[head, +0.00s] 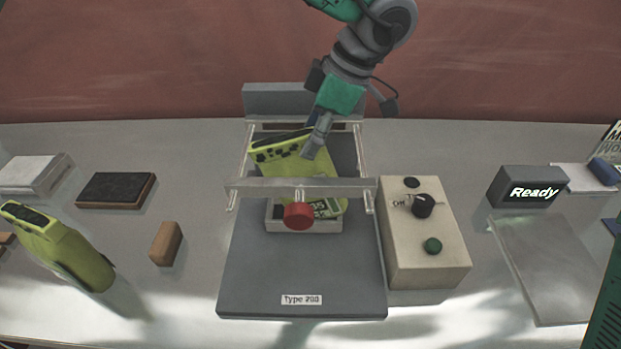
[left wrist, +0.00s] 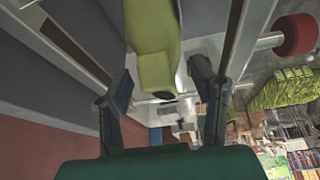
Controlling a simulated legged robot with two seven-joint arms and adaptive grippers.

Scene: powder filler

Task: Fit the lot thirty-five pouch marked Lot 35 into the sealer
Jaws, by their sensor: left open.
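A yellow-green pouch (head: 312,170) stands tilted in the sealer (head: 245,265), behind and below its clear front bar. Its lower end rests in the small pale tray (head: 290,225), and a printed label there is partly hidden by the red knob (head: 298,215); I cannot read the lot number surely. My left gripper (head: 316,142) is at the pouch's upper right side. In the left wrist view my left gripper (left wrist: 162,88) has its fingers apart, with the pouch (left wrist: 155,45) extending between and beyond them; no finger clearly touches it. My right gripper is not in view.
A control box (head: 430,262) adjoins the sealer's right side; a "Ready" display (head: 528,188) and a clear tray (head: 545,270) lie farther right.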

